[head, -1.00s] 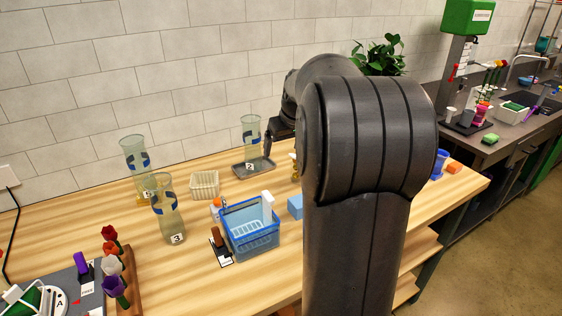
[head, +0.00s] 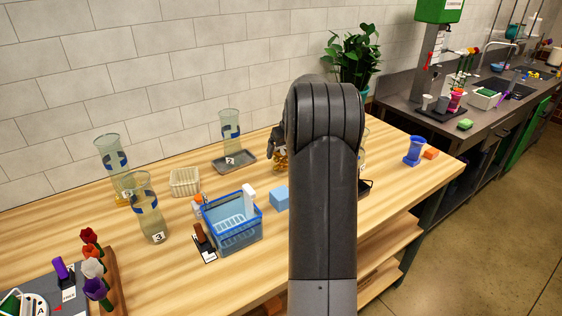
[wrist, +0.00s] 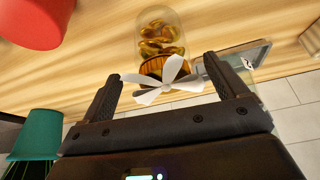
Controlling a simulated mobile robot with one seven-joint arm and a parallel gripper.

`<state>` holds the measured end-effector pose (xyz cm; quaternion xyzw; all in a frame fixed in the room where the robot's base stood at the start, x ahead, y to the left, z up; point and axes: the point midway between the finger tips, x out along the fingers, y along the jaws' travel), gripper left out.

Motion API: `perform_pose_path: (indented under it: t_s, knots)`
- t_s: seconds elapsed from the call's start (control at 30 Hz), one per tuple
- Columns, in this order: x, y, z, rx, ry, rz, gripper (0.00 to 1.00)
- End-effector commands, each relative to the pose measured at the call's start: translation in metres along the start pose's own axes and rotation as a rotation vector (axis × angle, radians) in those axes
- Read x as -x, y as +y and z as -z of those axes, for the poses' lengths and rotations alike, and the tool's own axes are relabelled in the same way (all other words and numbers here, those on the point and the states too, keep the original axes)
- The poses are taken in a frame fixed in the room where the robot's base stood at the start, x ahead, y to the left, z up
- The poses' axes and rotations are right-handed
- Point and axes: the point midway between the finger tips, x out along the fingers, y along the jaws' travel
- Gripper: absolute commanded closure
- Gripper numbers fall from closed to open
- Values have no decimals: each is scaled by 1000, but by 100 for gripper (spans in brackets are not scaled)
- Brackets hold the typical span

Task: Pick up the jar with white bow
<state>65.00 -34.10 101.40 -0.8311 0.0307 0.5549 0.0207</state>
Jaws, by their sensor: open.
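The jar with the white bow (wrist: 162,36) shows in the wrist view as clear glass with golden contents and a brown-orange striped end. Its white bow (wrist: 166,82) lies between the two black fingers of my gripper (wrist: 166,68). The fingers are apart, with visible room on both sides of the bow. How deep the jar sits between them is unclear. In the head view, the jar's golden part (head: 280,162) shows just below my gripper (head: 274,150), beside my arm, which hides part of that area.
A grey tray (head: 246,165) with a glass vase (head: 230,128) stands left of the jar. A red object (wrist: 35,20) and a teal pot (wrist: 36,136) show in the wrist view.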

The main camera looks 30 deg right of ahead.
Motion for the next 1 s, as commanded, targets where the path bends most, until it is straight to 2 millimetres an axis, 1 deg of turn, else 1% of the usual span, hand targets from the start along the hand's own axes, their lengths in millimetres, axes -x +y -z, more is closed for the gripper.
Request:
perform_pose_path:
  t_s: [0.33,0.4,0.57,0.67,1.0]
  knots:
    - [-46,-3,0,-1,-2,1,10]
    - [-50,-3,0,-1,-1,1,10]
    - [-49,-3,0,-1,0,0,10]
    - [-49,-3,0,-1,-1,0,16]
    - [-49,-3,0,-1,-1,0,44]
